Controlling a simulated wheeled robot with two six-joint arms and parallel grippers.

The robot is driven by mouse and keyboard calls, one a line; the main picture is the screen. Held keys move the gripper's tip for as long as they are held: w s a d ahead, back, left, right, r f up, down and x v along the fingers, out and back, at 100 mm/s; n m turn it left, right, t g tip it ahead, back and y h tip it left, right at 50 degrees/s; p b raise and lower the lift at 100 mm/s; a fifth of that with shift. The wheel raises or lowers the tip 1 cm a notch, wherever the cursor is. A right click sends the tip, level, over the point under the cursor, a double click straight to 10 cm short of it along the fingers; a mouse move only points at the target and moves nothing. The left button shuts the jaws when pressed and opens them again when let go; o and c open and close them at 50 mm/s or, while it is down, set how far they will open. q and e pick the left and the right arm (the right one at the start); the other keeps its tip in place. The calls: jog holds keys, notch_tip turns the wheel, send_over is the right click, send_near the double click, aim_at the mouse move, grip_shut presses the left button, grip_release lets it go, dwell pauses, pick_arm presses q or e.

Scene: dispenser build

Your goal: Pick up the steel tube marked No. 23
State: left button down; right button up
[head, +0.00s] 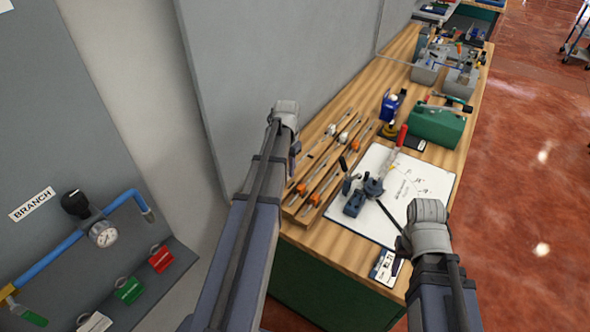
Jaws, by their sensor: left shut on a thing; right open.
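No marking No. 23 is legible, and I cannot pick out that steel tube. A wooden rack (327,172) on the bench holds several thin tools with orange and white parts. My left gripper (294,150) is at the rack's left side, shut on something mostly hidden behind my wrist. My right gripper (405,240) is open over the front right of the bench, beside the white sheet (425,184).
A green box (437,126), a blue bottle (390,104) and grey bins (428,68) stand farther back on the wooden bench (340,240). A small white-and-dark device (386,266) lies at the front edge.

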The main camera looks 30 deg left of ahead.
pick_arm(q)
jog(key=shift+r+p, duration=1.95)
jog(key=shift+r, duration=0.15)
